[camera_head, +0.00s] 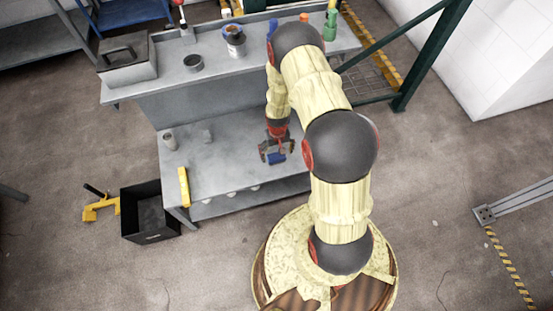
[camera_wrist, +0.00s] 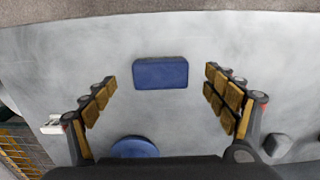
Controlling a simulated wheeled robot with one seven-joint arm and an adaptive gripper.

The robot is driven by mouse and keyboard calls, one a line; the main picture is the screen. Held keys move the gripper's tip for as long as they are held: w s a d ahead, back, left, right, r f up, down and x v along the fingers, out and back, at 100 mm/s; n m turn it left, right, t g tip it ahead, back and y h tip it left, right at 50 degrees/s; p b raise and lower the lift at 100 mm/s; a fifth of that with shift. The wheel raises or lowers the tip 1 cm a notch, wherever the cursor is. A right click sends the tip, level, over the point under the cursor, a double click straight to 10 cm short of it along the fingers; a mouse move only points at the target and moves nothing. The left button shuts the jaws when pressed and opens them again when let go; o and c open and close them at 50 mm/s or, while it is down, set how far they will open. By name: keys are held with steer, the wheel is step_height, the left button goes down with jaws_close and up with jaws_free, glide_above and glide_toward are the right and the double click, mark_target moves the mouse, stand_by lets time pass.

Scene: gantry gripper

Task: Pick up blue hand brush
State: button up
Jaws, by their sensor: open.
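A blue block-like object (camera_wrist: 160,73), which appears to be the blue hand brush, lies on the grey worktop (camera_wrist: 190,40) in the wrist view. It also shows as a small blue shape (camera_head: 277,158) by the gripper in the head view. My gripper (camera_wrist: 160,90) is open, with one finger on each side of the blue block and visible gaps to both. In the head view my gripper (camera_head: 277,149) points down over the lower surface. A round blue object (camera_wrist: 135,147) sits closer to the palm, partly hidden by the gripper body.
The lower worktop holds a grey can (camera_head: 168,140), a small grey block (camera_head: 207,135) and a yellow bar (camera_head: 184,187). A raised shelf (camera_head: 160,88) behind carries a grey box (camera_head: 127,60) and a paint can (camera_head: 235,43). A black bin (camera_head: 150,210) stands on the floor.

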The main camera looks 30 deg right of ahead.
mark_target(276, 156)
steer(key=f+b, duration=0.1)
steer(key=f, duration=0.2)
steer(key=f+b, duration=0.1)
steer(key=f, duration=0.1)
steer(key=shift+w+d+f+b, duration=0.1)
steer(key=shift+w+f+b, duration=0.2)
steer(key=shift+w+b, duration=0.1)
steer(key=c, duration=0.3)
steer(key=c, duration=1)
